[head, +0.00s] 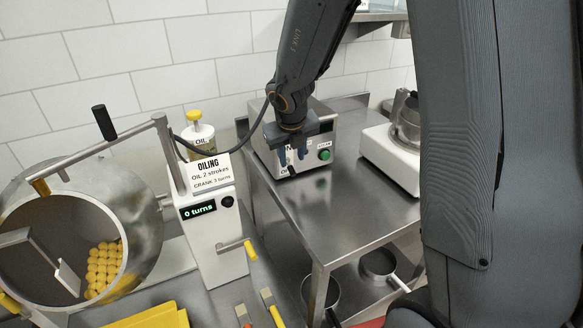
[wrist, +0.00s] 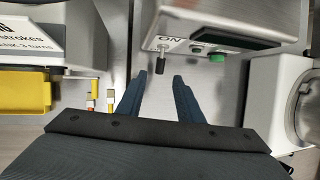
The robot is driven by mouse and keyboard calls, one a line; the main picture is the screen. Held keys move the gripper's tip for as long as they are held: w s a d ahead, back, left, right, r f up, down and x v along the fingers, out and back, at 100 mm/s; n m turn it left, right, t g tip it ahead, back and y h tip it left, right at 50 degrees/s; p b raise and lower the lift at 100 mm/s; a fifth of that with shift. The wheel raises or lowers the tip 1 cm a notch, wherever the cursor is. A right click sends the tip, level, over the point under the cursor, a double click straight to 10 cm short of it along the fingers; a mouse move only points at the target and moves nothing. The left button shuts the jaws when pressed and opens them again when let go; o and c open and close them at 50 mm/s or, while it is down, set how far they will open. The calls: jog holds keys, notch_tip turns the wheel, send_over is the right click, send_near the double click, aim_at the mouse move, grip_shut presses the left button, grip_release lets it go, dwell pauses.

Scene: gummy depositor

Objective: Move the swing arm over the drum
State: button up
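My gripper (head: 291,160) is open and empty, right of the swing arm, in front of the control box. Its two fingers also show apart in the wrist view (wrist: 160,78).
The oiling unit (head: 218,245) has a "0 turns" display and a yellow-handled crank (head: 237,246). An oil bottle (head: 197,135) stands behind its sign. The control box (head: 325,145) has a green button. A white scale-like machine (head: 390,160) stands right. The steel table (head: 335,210) is mostly clear.

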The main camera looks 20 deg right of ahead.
aim_at(292, 170)
jog(key=b+x, duration=0.1)
jog(key=x, duration=0.6)
jog(key=shift+b, duration=0.4)
grip_shut()
